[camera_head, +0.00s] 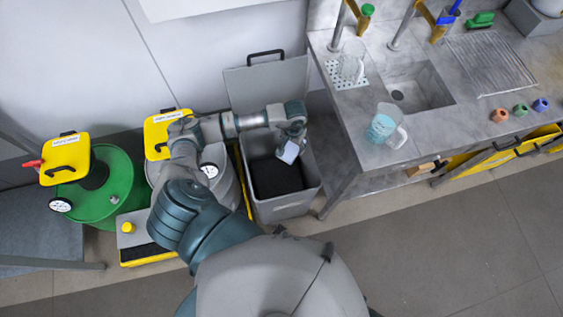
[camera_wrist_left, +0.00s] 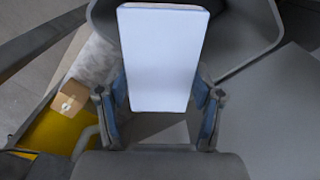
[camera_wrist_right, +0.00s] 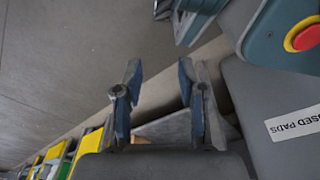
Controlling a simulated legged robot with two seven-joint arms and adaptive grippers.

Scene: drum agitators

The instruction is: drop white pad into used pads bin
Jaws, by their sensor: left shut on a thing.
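The white pad (camera_head: 289,151) is held by my left gripper (camera_head: 291,138) over the right part of the open grey bin (camera_head: 282,208). In the left wrist view the pad (camera_wrist_left: 162,57) stands between the two fingers as a pale rectangle. The bin's hinged lid (camera_head: 262,84) is raised at the back, and its inside looks dark. In the right wrist view a grey surface carries a "USED PADS" label (camera_wrist_right: 297,122). My right gripper (camera_wrist_right: 158,85) is open with nothing between its fingers; it does not show in the head view.
A grey drum with a yellow lid (camera_head: 165,132) and a green drum (camera_head: 100,185) stand left of the bin. A steel counter (camera_head: 352,115) with sink, jugs (camera_head: 388,127) and small coloured items rises to its right. The floor (camera_head: 430,240) in front is clear.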

